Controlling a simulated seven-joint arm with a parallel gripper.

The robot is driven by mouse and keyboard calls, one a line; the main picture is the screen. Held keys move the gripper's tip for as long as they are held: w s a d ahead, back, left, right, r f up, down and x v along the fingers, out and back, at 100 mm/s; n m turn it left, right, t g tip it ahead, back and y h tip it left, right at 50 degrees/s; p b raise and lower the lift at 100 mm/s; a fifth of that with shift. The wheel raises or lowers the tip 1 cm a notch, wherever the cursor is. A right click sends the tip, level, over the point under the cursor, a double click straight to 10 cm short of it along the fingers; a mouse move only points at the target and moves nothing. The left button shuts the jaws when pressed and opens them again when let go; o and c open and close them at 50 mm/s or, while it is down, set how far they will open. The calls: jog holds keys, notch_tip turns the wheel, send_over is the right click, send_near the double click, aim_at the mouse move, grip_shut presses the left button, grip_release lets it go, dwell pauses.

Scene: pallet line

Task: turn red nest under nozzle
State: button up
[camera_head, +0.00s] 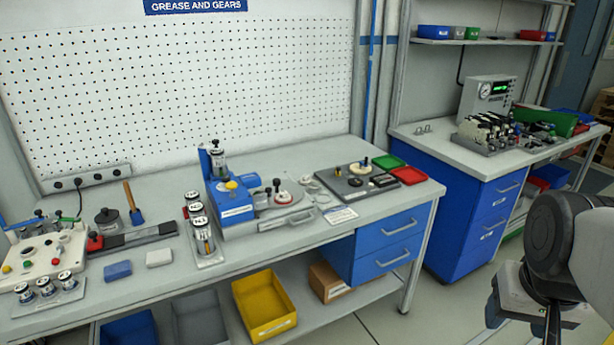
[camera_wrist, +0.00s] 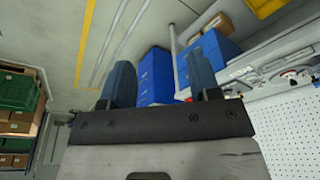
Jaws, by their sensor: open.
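A blue grease unit (camera_head: 232,205) stands on the middle bench, with an upright canister (camera_head: 217,165) on its post; the nozzle tip is too small to make out. A red-marked round part also shows at the right of the wrist view (camera_wrist: 290,73). My gripper (camera_wrist: 160,82) is open and empty, well away from the bench, at the right of the head view.
A dark tray (camera_head: 345,191) with round parts and green (camera_head: 388,162) and red bins (camera_head: 408,176) lies right of the turntable. Canisters (camera_head: 203,237) stand left of the grease unit. A second bench (camera_head: 460,155) stands at the right. Open floor lies between my gripper and the bench.

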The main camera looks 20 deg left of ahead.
jog(key=w+a+r+n, duration=0.1)
jog(key=w+a+r, duration=0.3)
jog(key=w, duration=0.5)
jog(key=w+a+r+g, duration=0.1)
jog(key=w+a, duration=0.4)
jog(key=w, duration=0.4)
jog(key=w+a+r+n, duration=0.1)
jog(key=w+a+r, duration=0.3)
jog(key=w, duration=0.5)
jog(key=n+g, duration=0.2)
send_over(277, 180)
notch_tip(277, 180, down, 19)
jog(key=shift+d+f, duration=0.15)
jog(key=shift+a+f+n, duration=0.15)
jog(key=shift+a+n, duration=0.15)
jog(key=shift+f, duration=3.9)
